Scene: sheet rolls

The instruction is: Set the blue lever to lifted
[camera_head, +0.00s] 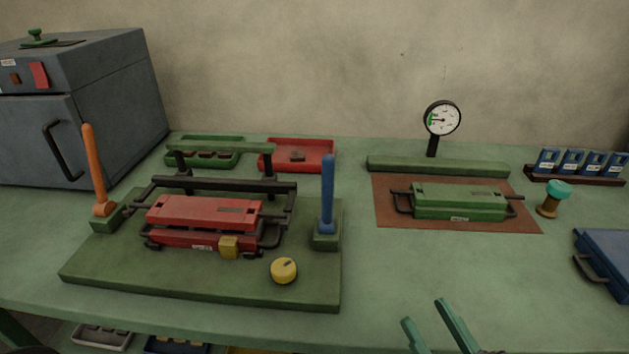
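The blue lever (327,195) stands upright on a small green block at the right side of the green base plate (140,278). An orange lever (93,170) stands at the plate's left side, leaning slightly. Two teal fingers of my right gripper (428,312) show at the bottom edge, apart from each other with nothing seen between them. This gripper is in front of and to the right of the blue lever, clear of it. The rest of that gripper is cut off. My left gripper is not in view.
A red roller unit (205,212) sits on the plate between the levers, with a yellow knob (284,270) in front. A green unit (458,203) lies on a brown mat (395,215) to the right. The table between plate and mat is clear.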

